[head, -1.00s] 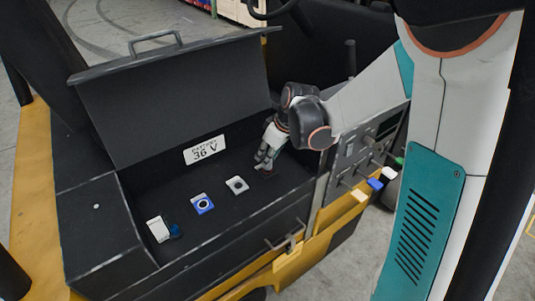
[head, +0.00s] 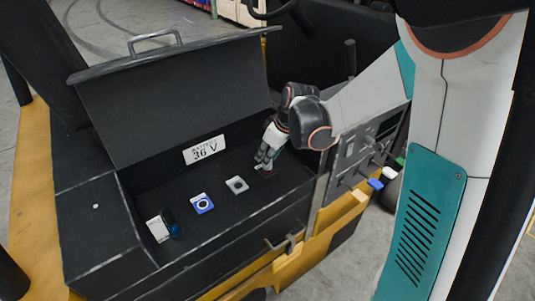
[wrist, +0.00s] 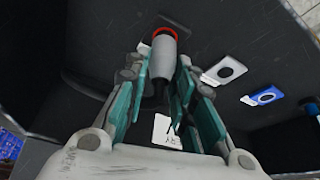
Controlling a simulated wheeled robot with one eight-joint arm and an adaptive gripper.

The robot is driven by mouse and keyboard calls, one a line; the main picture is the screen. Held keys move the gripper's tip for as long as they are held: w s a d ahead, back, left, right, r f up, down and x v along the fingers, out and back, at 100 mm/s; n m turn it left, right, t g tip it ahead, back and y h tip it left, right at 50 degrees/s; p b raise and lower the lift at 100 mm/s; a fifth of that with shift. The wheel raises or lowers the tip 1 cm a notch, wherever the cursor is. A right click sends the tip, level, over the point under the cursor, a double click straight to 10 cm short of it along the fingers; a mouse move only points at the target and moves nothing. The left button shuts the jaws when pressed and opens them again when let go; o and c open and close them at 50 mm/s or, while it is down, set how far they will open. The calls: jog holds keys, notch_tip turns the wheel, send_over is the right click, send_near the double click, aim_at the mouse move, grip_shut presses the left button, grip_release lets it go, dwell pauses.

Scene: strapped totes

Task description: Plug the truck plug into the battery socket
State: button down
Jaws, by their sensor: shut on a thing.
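My gripper (head: 265,165) points down into the open battery compartment (head: 160,185) at its right end. In the wrist view the green-padded fingers (wrist: 164,72) are shut on the truck plug (wrist: 162,56), a grey cylinder. A red ring (wrist: 165,31) shows at the plug's far end, against the dark panel. A pale plate edge (wrist: 143,48) shows beside it, mostly hidden by the finger and plug. I cannot tell whether the plug is seated in a socket there.
Along the panel are a grey socket plate (head: 237,185), a blue one (head: 202,204) and a white one (head: 158,229) with a dark blue piece beside it. A 36 V label (head: 205,150) is on the back wall. The raised lid (head: 175,90) stands behind.

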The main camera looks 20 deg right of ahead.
jog(key=shift+f+b, duration=0.4)
jog(key=shift+f, duration=0.1)
jog(key=c, duration=1.3)
grip_release()
jog(key=v, duration=1.2)
jog(key=shift+r, duration=0.1)
